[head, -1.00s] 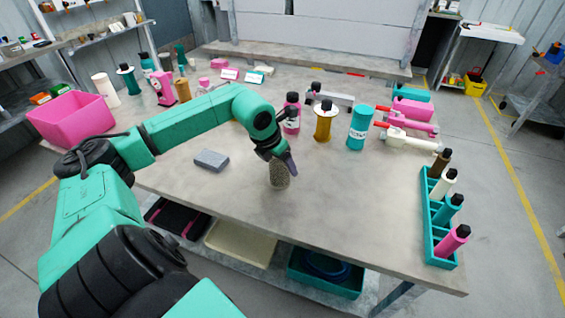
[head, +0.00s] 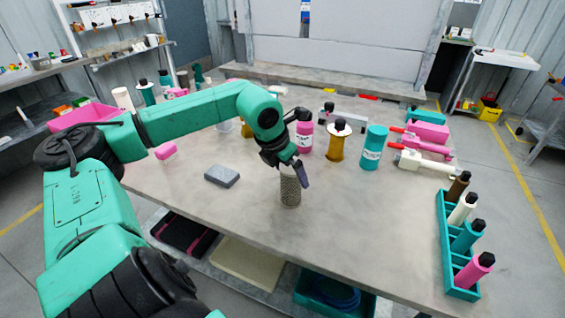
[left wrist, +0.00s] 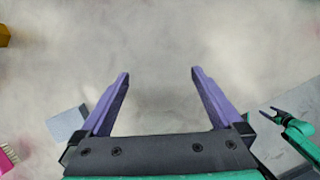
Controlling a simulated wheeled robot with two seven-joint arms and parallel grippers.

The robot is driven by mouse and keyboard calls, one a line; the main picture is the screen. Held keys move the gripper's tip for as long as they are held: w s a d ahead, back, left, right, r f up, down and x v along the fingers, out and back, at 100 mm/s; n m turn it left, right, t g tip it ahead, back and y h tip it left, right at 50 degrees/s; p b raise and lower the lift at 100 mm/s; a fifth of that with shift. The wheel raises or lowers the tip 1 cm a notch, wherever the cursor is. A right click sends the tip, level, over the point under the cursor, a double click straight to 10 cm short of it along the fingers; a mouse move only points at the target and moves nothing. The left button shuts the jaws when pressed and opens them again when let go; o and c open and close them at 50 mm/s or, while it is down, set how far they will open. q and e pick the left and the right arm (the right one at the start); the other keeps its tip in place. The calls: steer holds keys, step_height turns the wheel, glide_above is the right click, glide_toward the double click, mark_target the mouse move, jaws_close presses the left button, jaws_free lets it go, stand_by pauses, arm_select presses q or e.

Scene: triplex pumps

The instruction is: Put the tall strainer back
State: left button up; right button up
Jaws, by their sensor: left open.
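The tall strainer, a grey-brown mesh cylinder (head: 290,190), stands upright on the table near its front edge in the head view. My left gripper (head: 297,172) is at its top, with a purple finger in front of it on the right. I cannot tell whether they touch. In the left wrist view my left gripper (left wrist: 160,75) is open with wide-spread purple fingers and only bare table between them. The strainer does not show there. A small green arm with dark prongs (left wrist: 273,115), perhaps my right one, shows at the right edge; its jaw state is unclear.
A grey block (head: 222,176) lies left of the strainer. Behind it stand a pink bottle (head: 305,138), an amber bottle (head: 337,142) and a teal canister (head: 373,148). A teal rack (head: 447,240) with several bottles is at the right. Table between strainer and rack is clear.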

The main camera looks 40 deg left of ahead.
arm_select(q)
steer(key=b+v, duration=0.1)
steer(key=v, duration=0.6)
steer(key=shift+r, duration=0.25)
arm_select(e)
step_height(320, 180, down, 3)
steer(key=shift+a+r, duration=0.1)
steer(key=shift+r, duration=0.1)
arm_select(q)
steer(key=shift+s, duration=0.1)
